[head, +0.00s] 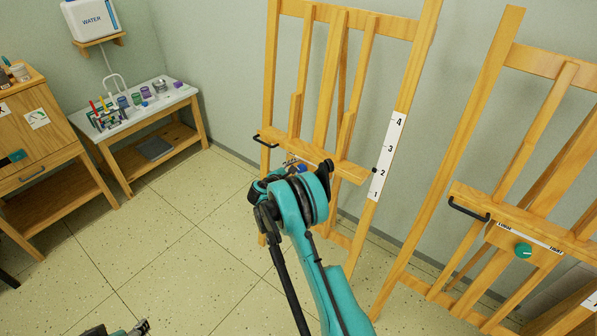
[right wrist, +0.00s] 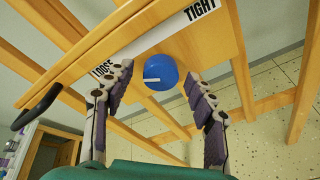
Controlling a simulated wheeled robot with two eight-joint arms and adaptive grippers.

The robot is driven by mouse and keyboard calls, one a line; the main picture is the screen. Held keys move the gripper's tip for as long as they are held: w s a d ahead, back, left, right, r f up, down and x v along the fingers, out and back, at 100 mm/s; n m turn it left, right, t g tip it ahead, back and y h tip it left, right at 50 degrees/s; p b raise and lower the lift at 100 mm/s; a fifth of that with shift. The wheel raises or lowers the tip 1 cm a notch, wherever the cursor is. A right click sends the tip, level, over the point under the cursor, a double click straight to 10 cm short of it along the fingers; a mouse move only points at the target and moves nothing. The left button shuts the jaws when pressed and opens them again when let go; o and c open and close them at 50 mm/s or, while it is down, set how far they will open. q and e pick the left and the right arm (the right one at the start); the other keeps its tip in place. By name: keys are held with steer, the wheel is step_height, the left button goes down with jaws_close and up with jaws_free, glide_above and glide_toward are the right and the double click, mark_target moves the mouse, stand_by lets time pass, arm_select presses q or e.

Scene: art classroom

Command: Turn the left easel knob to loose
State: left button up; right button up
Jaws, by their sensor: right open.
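The left easel (head: 325,70) is wooden, with a blue knob under its ledge. In the right wrist view the blue knob (right wrist: 161,72) has a white mark on its left side, pointing toward the word LOOSE on the label strip (right wrist: 150,44); TIGHT is at the other end. My right gripper (right wrist: 156,82) is open, one finger on each side of the knob, with gaps visible. In the head view my teal right arm mostly hides the knob and gripper. Part of my left gripper (head: 130,329) shows at the bottom edge; its jaws are not clear.
A right easel (head: 540,215) with a green knob (head: 523,250) stands to the right. A black hook (head: 266,142) sticks out at the left end of the left easel's ledge. A white-topped table (head: 150,115) and wooden cabinet stand left. The floor between is clear.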

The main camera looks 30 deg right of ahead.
steer(key=v, duration=1.1)
steer(key=shift+s+a, duration=0.15)
steer(key=shift+a, duration=0.1)
steer(key=shift+r, duration=0.1)
steer(key=s+a+r+m+y, duration=0.3)
steer(key=s+r, duration=0.3)
steer(key=s+a+r+m+y, duration=0.3)
steer(key=s+r, duration=0.2)
steer(key=s, duration=0.2)
steer(key=s+a+m+y, duration=0.3)
steer(key=s+a+m, duration=0.1)
steer(key=s, duration=0.6)
steer(key=s+a+m+y, duration=0.3)
steer(key=s+a, duration=0.4)
steer(key=s, duration=0.3)
steer(key=shift+m+t, duration=0.4)
steer(key=shift+m, duration=0.3)
